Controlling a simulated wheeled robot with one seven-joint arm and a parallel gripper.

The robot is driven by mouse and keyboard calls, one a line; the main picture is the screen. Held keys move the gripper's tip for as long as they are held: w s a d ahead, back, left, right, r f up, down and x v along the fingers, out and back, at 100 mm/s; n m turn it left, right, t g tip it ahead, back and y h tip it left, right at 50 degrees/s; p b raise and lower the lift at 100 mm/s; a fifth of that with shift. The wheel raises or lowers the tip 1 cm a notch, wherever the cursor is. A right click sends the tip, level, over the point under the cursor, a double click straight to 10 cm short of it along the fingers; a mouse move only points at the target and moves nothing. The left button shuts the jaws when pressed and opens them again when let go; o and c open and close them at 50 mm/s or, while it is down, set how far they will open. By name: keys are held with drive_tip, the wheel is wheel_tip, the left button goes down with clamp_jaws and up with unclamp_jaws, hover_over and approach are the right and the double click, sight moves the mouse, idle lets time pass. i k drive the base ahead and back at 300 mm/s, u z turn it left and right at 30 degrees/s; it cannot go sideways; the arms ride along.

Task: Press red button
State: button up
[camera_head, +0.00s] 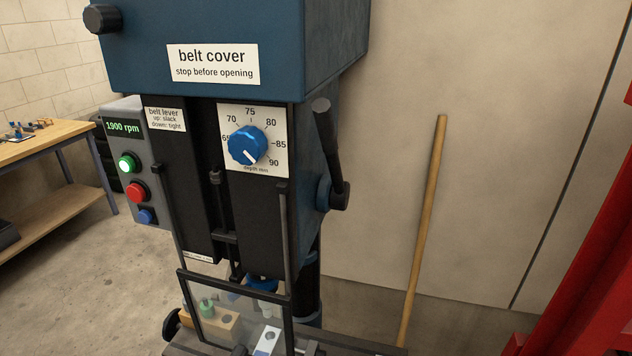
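The red button (135,192) is on the grey control panel (151,214) at the left side of a blue drill press. It sits below a lit green button (127,162) and above a blue button (146,216). A display (122,127) at the top of the panel reads 1900 rpm. The red button is in plain sight with nothing in front of it. My gripper is not in view.
The drill press (135,60) has a blue depth dial (247,146), a black lever (329,150) and a clear guard (225,309) over its table. A workbench (40,140) stands at the left. A wooden pole (427,220) leans on the wall. Floor shows left of the machine.

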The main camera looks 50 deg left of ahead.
sight(136, 192)
drive_tip(key=k, duration=0.1)
drive_tip(key=u, duration=3.35)
drive_tip(key=k, duration=0.95)
drive_tip(key=z, duration=1)
drive_tip(key=i, duration=1)
